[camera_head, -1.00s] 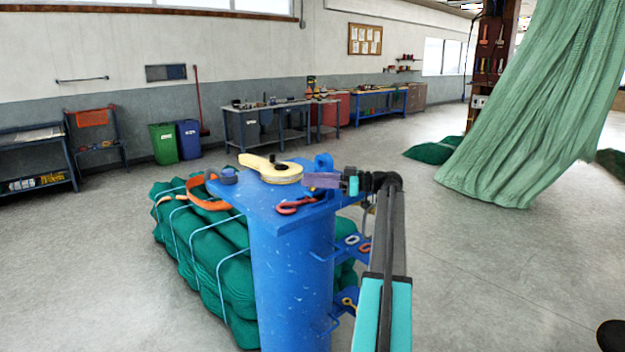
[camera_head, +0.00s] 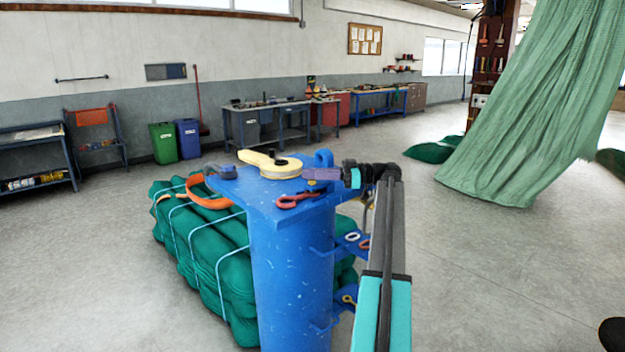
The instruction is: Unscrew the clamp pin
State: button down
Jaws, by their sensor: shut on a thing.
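My gripper (camera_head: 349,176) is at the right edge of the blue post's top plate (camera_head: 245,198). It is shut on a flat purple-grey piece (camera_head: 321,174), which points left. That piece's left end is close to the cream round fitting with a handle (camera_head: 258,159) on the plate; I cannot tell whether they touch. A small dark part shows on top of the cream fitting. I cannot make out a clamp pin for certain. A blue lug (camera_head: 323,158) stands just behind the purple-grey piece.
A red shackle (camera_head: 296,200), a blue-grey shackle (camera_head: 221,172) and an orange strap (camera_head: 207,201) lie around the plate. Strapped green net bales (camera_head: 195,250) sit behind the post (camera_head: 290,280). Side brackets (camera_head: 350,243) with rings stick out at right. Open floor lies further right.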

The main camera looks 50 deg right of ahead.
dwell(0.4)
jog(key=c, duration=1.9)
grip_release()
jog(key=shift+o, duration=0.2)
jog(key=shift+r, duration=0.15)
jog(key=shift+r+b, duration=0.9)
jog(key=shift+r, duration=0.6)
jog(key=s+a+r+b, duration=0.1)
jog(key=s+a+b, duration=0.2)
jog(key=s+a, duration=0.7)
jog(key=shift+s+a+r+b, duration=0.15)
jog(key=shift+s+r+b, duration=0.2)
jog(key=shift+s, duration=0.8)
